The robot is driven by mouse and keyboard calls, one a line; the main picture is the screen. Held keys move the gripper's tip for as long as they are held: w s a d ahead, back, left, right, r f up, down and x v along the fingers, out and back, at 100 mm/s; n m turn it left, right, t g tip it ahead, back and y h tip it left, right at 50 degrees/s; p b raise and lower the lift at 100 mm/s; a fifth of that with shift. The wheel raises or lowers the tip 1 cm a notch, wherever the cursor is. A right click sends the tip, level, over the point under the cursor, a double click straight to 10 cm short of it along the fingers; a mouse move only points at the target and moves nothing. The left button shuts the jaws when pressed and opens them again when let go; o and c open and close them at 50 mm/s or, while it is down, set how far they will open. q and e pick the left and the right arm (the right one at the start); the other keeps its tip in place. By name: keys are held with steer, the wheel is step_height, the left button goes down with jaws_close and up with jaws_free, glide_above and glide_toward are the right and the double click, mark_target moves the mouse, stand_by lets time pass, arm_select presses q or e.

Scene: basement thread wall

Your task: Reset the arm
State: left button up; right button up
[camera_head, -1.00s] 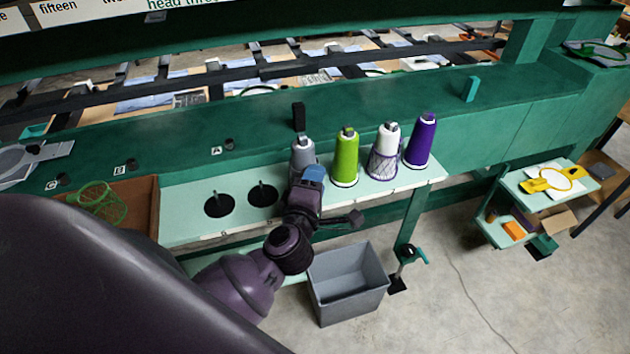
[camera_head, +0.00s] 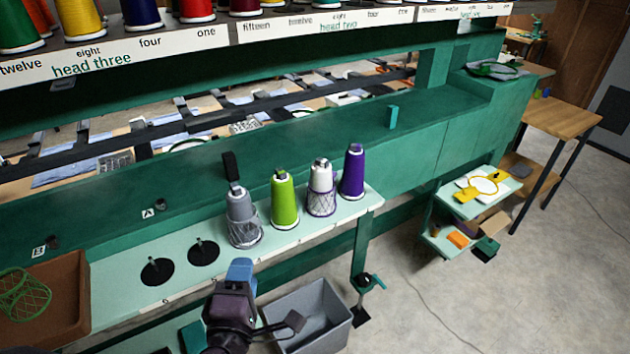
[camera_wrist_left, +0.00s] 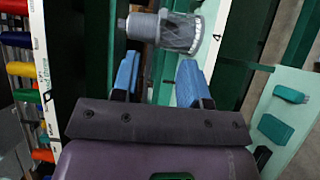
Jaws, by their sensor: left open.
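My left gripper (camera_head: 240,268) comes in at the bottom of the head view, its blue fingertips in front of the pale green shelf (camera_head: 120,287). In the left wrist view its blue fingers (camera_wrist_left: 160,78) are spread apart with nothing between them. A grey thread cone (camera_head: 241,215) in a net stands upright on the shelf beyond the gripper, apart from it. It also shows past the fingertips in the left wrist view (camera_wrist_left: 180,32). My right gripper is in neither view.
A green cone (camera_head: 284,200), a netted white cone (camera_head: 321,188) and a purple cone (camera_head: 353,172) stand right of the grey one. Two black spindle discs (camera_head: 157,271) are empty. A brown bin (camera_head: 70,290) is at left, a grey bin (camera_head: 318,312) below, a small cart (camera_head: 440,240) at right.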

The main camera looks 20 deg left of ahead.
arm_select(q)
steer(key=d+f+m+h, duration=0.25)
steer(key=m+h, duration=0.25)
steer(key=m, duration=0.3)
steer(key=d+f+m+h, duration=0.1)
steer(key=d+m+h, duration=0.35)
steer(key=m, duration=0.35)
steer(key=s+a+f+m+g+y, duration=0.2)
steer(key=a+f, duration=0.3)
steer(key=f, duration=0.3)
steer(key=s+a+f+m+g+y, duration=0.2)
steer(key=s+a+f+m+g, duration=0.1)
steer(key=a+f, duration=0.3)
step_height(320, 180, down, 2)
steer(key=shift+s+m+g, duration=0.25)
steer(key=shift+m+g, duration=0.05)
steer(key=shift+m, duration=0.3)
steer(key=shift+y, duration=0.25)
